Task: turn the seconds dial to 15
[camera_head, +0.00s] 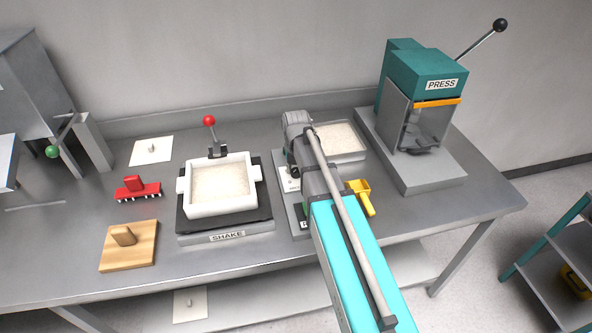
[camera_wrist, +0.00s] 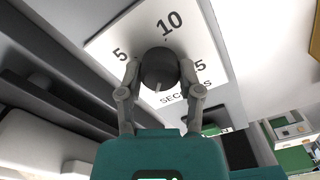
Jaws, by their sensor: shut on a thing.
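The seconds dial is a round dark knob (camera_wrist: 158,66) on a white plate (camera_wrist: 110,42) marked 5, 10 and SECONDS. The 10 is at the top and the 5 at the left. The number at the right is partly covered, with only a 5 showing. My gripper (camera_wrist: 159,72) is shut on the knob, one finger on each side. A light mark shows on the knob's lower part; I cannot tell which number the dial is set to. In the head view my arm hides the knob and my fingertips.
A shaker (camera_head: 226,237) holding a white tray of pale powder (camera_head: 222,184) stands left of my arm. A second powder tray (camera_head: 365,154) is behind it. A yellow scoop (camera_head: 366,207) lies to the right, near the press (camera_head: 428,75). A red brush (camera_head: 138,190) and wooden block (camera_head: 128,257) lie left.

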